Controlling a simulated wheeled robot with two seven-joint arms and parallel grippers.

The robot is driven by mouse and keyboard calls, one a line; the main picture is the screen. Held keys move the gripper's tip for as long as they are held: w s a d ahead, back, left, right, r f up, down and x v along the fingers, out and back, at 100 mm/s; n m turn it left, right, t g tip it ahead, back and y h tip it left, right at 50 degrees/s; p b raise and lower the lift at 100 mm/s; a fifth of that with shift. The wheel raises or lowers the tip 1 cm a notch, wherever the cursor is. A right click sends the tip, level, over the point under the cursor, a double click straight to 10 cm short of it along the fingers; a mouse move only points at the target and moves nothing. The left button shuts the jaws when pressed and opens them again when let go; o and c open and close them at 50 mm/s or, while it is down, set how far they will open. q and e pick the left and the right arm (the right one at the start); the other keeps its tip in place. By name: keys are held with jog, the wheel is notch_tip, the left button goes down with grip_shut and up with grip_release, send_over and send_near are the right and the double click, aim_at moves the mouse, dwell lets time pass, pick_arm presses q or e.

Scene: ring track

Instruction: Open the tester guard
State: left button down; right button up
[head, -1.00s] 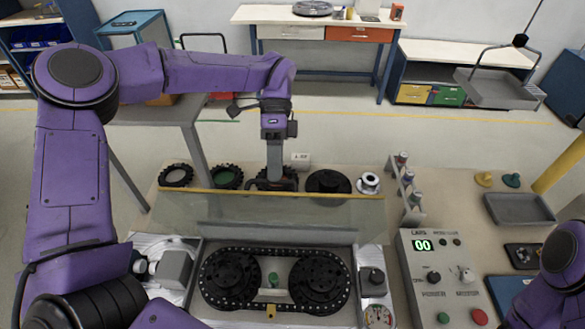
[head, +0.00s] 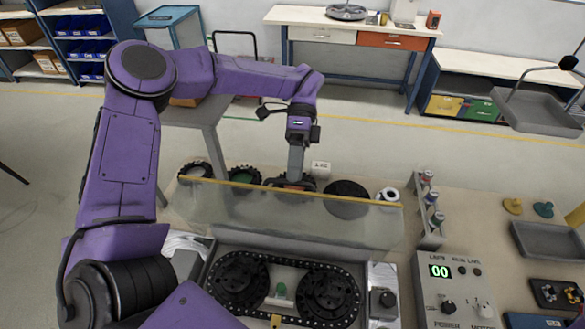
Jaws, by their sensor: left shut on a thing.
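The tester guard (head: 300,208) is a clear panel with a yellow top edge. It is raised at the far side of the tester and leans back, and the ring track (head: 283,290) with its two black toothed wheels shows uncovered in front of it. My left gripper (head: 290,184) reaches down from behind and is shut at the middle of the guard's yellow edge. Its fingertips are partly hidden there. My right gripper is out of view.
Behind the guard lie black toothed rings (head: 245,176), a black disc (head: 347,197) and a white spool (head: 388,195). A control box (head: 455,290) reading 00 and a vial rack (head: 430,215) stand at the right, with a grey tray (head: 550,242) beyond.

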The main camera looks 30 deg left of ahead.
pick_arm(q)
jog(key=c, duration=1.1)
grip_release()
jog(key=shift+s+a+f, duration=0.1)
jog(key=shift+a+f, duration=0.2)
jog(key=shift+f, duration=0.6)
jog(key=shift+w+f, duration=0.1)
jog(key=shift+w, duration=0.4)
jog(key=shift+c, duration=0.3)
jog(key=shift+r, duration=0.25)
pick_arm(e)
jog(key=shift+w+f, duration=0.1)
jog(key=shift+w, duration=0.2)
pick_arm(q)
jog(key=shift+w, duration=0.15)
